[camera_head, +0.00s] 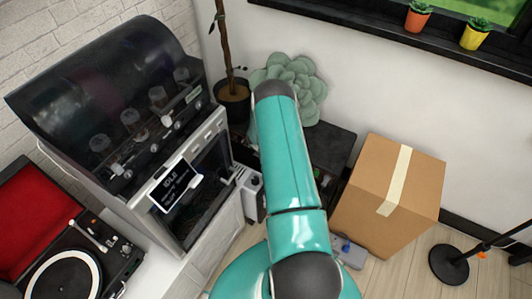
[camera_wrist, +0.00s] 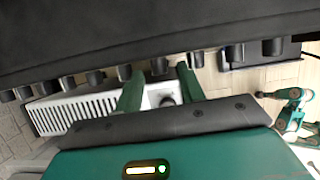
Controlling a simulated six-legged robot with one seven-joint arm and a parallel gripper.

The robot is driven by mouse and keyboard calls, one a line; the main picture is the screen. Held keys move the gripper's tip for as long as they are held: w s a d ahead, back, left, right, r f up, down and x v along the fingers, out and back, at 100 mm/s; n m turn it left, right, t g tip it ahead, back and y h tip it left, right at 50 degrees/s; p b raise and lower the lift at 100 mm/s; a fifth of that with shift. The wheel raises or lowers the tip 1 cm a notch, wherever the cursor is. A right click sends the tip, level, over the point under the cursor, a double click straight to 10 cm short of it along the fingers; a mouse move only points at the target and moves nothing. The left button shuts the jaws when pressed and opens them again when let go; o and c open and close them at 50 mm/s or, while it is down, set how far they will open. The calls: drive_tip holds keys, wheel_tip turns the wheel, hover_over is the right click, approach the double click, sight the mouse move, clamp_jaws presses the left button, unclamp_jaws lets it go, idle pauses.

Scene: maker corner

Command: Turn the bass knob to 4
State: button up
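In the wrist view a black amplifier-like box (camera_wrist: 150,38) carries a row of dark knobs along its edge. One knob (camera_wrist: 159,66) shows between the two green fingers of my gripper (camera_wrist: 155,72), with a gap on both sides. Another knob (camera_wrist: 124,72) is at the left fingertip; I cannot tell whether they touch. The fingers are spread and hold nothing visible. No labels or numbers are legible, so I cannot tell which knob is bass or its setting. In the head view the dark box (camera_head: 333,143) is partly hidden behind my teal arm, which also hides the gripper.
A white vented unit (camera_wrist: 85,108) with a dark dial stands below the knobs. A cardboard box (camera_head: 390,190) stands right of the dark box. A potted plant (camera_head: 234,100), a large machine (camera_head: 120,100) and a turntable (camera_head: 65,275) are at left. A black stand base (camera_head: 449,264) is at right.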

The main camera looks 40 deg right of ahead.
clamp_jaws()
drive_tip(key=shift+s+f+t+y, duration=0.1)
drive_tip(key=shift+t+y, duration=0.2)
drive_tip(key=shift+t, duration=0.4)
idle(0.3)
drive_tip(key=shift+s+t, duration=0.15)
drive_tip(key=shift+t, duration=0.35)
drive_tip(key=shift+s+d+m+t, duration=0.1)
drive_tip(key=shift+m+t, duration=0.2)
drive_tip(key=shift+t, duration=0.1)
drive_tip(key=shift+s+f+t+y, duration=0.15)
drive_tip(key=shift+t+y, duration=0.35)
drive_tip(key=shift+t, duration=0.5)
drive_tip(key=shift+m, duration=0.3)
